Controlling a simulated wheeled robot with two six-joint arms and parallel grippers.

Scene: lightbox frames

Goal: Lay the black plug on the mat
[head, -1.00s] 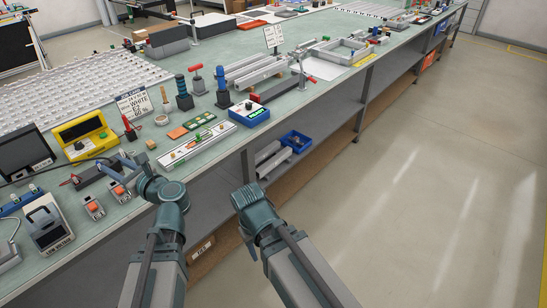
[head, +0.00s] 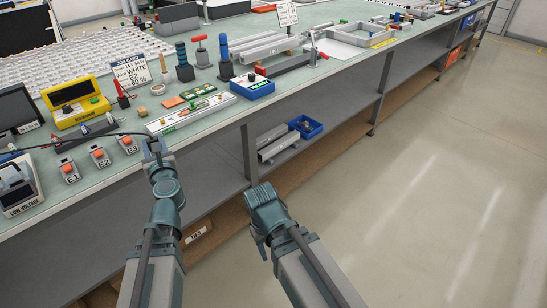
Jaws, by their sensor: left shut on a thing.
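My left gripper (head: 153,146) is at the bench's front edge, to the right of the E-3 button box (head: 127,142). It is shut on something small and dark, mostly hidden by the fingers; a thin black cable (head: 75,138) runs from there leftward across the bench. I take this for the black plug, but its shape cannot be made out. I cannot pick out the mat with certainty. My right gripper (head: 261,243) hangs in front of the bench, away from the objects on top; its fingers are too hidden to read.
Open floor (head: 420,210) lies at the right.

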